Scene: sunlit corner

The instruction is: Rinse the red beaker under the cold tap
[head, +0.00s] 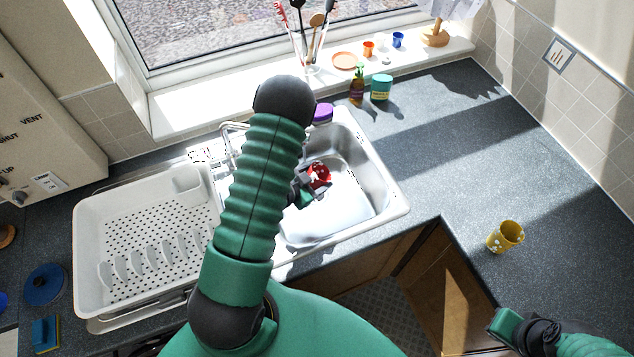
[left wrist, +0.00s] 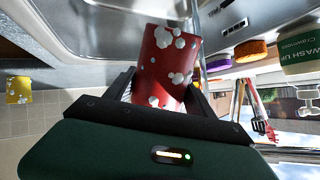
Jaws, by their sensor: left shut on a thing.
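The red beaker (head: 319,175) with white blotches is inside the steel sink basin (head: 378,183), partly hidden by my left arm and gripper. My left gripper (head: 309,188) is shut on it. In the left wrist view the red beaker (left wrist: 165,62) sits between the two dark fingers, its far end towards the basin wall. The chrome tap (head: 229,137) stands at the sink's back left, partly hidden by my left arm. I cannot make out running water. My right gripper (head: 507,325) is at the lower right, away from the sink; its fingers do not show clearly.
A white dish drainer (head: 90,245) stands left of the sink. A yellow beaker (head: 506,236) stands on the right worktop. The worktop right of the sink is mostly clear.

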